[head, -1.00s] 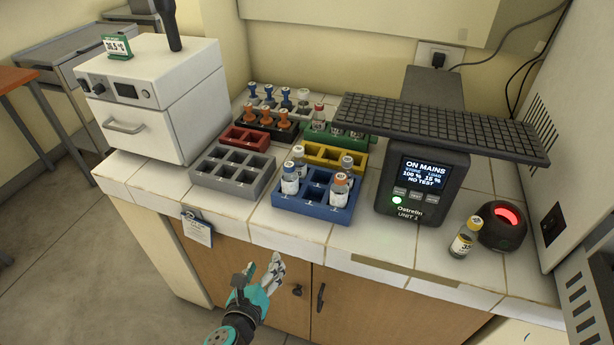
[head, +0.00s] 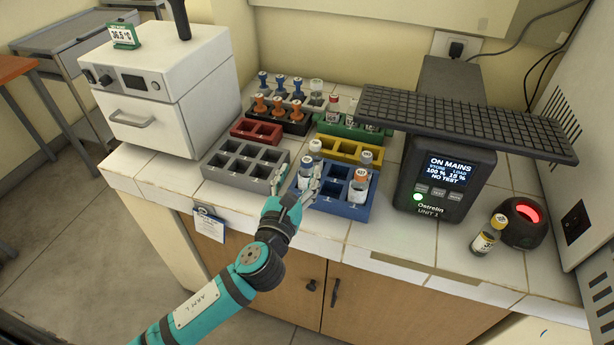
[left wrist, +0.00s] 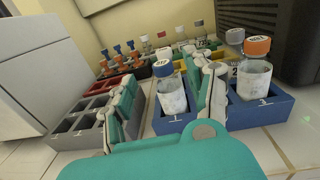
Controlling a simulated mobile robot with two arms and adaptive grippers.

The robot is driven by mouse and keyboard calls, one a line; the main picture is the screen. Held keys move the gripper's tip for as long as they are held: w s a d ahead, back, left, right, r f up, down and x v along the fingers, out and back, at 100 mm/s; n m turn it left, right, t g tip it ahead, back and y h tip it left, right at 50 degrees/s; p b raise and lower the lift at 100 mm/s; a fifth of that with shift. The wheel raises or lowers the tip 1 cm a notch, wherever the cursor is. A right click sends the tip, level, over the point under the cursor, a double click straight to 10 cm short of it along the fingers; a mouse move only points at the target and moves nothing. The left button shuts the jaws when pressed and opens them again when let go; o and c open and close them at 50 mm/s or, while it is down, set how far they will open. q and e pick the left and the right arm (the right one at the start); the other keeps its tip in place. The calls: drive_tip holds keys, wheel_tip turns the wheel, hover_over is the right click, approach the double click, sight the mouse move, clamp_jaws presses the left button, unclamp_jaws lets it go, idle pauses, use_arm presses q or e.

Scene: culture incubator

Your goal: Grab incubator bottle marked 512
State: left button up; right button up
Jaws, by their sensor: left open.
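An orange-capped bottle (head: 358,187) stands in the front-right slot, marked 3. My left gripper (head: 296,187) is open at the rack's front left. In the left wrist view its fingers flank the front-left bottle. My right gripper is not in view.
A grey rack (head: 235,170) with empty slots lies left of the blue one. Red, black, yellow (head: 347,150) and green racks stand behind. A dark power unit (head: 440,180) with a grid shelf (head: 460,120) is right.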

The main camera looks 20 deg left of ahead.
sight(305, 166)
use_arm(q)
drive_tip(key=shift+w+f+p, duration=0.15)
drive_tip(key=shift+w+p, duration=0.05)
drive_tip(key=shift+w, duration=1.3)
drive_tip(key=shift+w+f+p, duration=0.1)
drive_tip(key=shift+w+p, duration=0.05)
drive_tip(key=shift+w, duration=1.35)
clamp_jaws()
drive_tip(key=shift+f, duration=0.1)
